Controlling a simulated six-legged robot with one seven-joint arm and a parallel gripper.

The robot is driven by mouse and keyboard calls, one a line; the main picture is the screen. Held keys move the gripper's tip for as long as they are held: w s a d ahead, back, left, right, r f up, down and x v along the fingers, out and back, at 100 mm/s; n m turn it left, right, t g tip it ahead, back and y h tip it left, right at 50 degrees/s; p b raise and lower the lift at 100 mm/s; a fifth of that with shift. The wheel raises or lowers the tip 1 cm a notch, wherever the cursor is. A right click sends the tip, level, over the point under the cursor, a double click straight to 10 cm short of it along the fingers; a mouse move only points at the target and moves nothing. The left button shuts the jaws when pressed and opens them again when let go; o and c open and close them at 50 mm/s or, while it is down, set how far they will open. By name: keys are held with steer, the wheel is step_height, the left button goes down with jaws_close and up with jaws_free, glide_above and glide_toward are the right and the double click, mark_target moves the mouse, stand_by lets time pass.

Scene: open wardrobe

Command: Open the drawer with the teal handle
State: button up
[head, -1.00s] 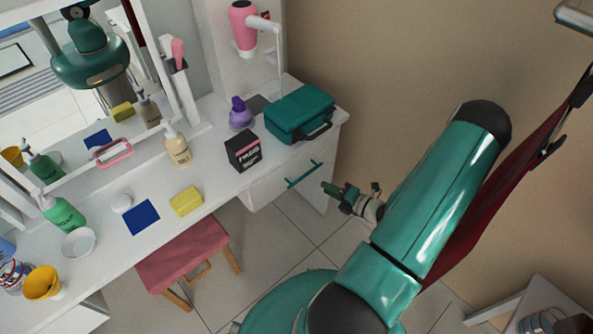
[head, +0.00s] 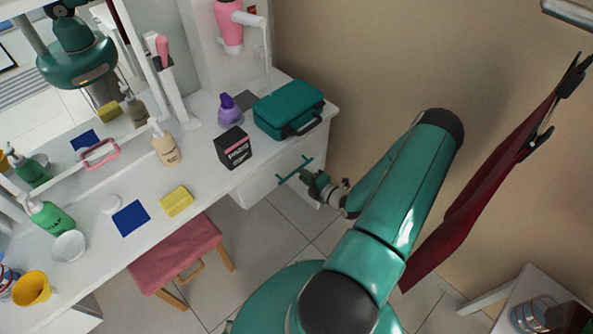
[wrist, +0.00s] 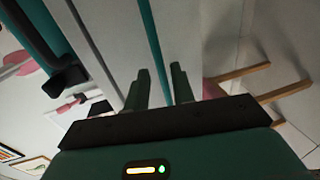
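The teal handle (head: 291,169) is a thin bar on the white drawer (head: 262,186) at the right end of the desk. The drawer looks shut. My gripper (head: 304,174) is right at the handle, near its middle. In the wrist view, the handle (wrist: 155,42) runs between the two fingers of my gripper (wrist: 160,74). The fingers stand apart, one on each side of the bar, with visible gaps. The drawer front (wrist: 195,35) fills the area beyond the fingers. Finger contact with the bar cannot be told.
A teal case (head: 288,108) sits on the desk above the drawer, beside a black box (head: 233,148) and a purple bottle (head: 229,108). A pink stool (head: 175,255) stands left of the drawer. Floor in front of the drawer is clear. Dark red cloth (head: 480,190) hangs at right.

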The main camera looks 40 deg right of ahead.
steer(key=w, duration=0.2)
steer(key=w+f, duration=0.1)
steer(key=w, duration=0.1)
steer(key=shift+w, duration=0.15)
steer(key=shift+r, duration=0.1)
jaws_close()
